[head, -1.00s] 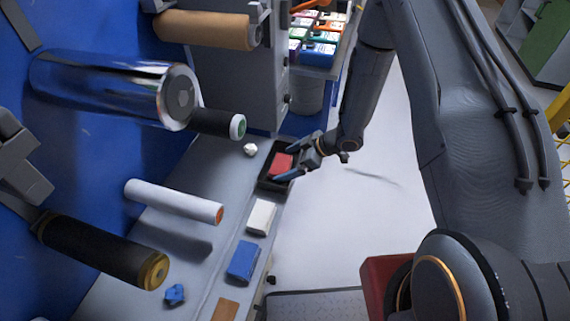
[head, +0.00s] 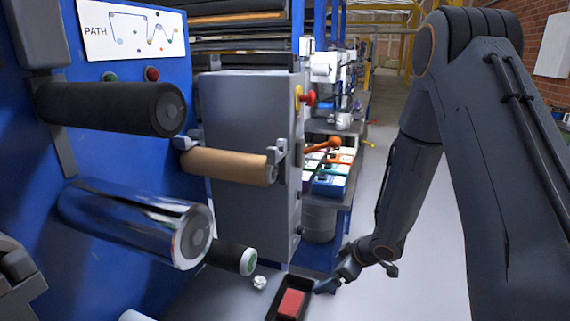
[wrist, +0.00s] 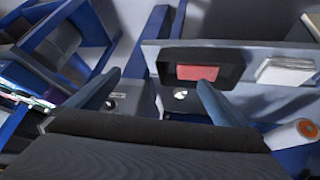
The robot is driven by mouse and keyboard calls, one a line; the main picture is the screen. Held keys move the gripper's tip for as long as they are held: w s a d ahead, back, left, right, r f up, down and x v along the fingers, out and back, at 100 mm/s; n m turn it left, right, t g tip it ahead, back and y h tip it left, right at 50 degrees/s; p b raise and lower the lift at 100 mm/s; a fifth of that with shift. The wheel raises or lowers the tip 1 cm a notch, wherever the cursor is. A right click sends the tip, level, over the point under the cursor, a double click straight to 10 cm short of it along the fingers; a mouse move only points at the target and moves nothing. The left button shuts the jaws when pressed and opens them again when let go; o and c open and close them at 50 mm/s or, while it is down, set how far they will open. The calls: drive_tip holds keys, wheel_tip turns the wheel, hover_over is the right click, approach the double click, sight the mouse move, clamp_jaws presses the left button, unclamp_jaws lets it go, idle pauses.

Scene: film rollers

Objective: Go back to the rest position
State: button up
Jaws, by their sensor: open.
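My gripper (head: 338,282) is at the lower middle of the head view, just right of the black tray (head: 276,308) on the ledge. A red block (head: 291,302) lies in the tray. In the wrist view my gripper (wrist: 158,88) has its two blue fingers spread wide, with nothing between them. The red block (wrist: 198,72) and the black tray (wrist: 238,72) show ahead of the fingers, apart from them. My arm comes down from the upper right of the head view.
A white block (wrist: 285,71) lies beside the tray. Coloured bins (head: 328,178) stand behind. The floor at right is clear.

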drive_tip(key=s+d+r+m+h, duration=0.5)
drive_tip(key=s+d+r, duration=0.15)
drive_tip(key=r, duration=0.35)
drive_tip(key=s+r+m+g, duration=0.2)
drive_tip(key=s+r+m, duration=0.1)
drive_tip(key=s, duration=0.5)
drive_tip(key=s+a+r+m+g, duration=0.1)
drive_tip(key=s+r+m+g, duration=0.1)
drive_tip(key=s, duration=0.7)
drive_tip(key=shift+s+a+r+m+g, duration=0.25)
drive_tip(key=shift+r+m+g, duration=0.2)
drive_tip(key=shift+r, duration=0.25)
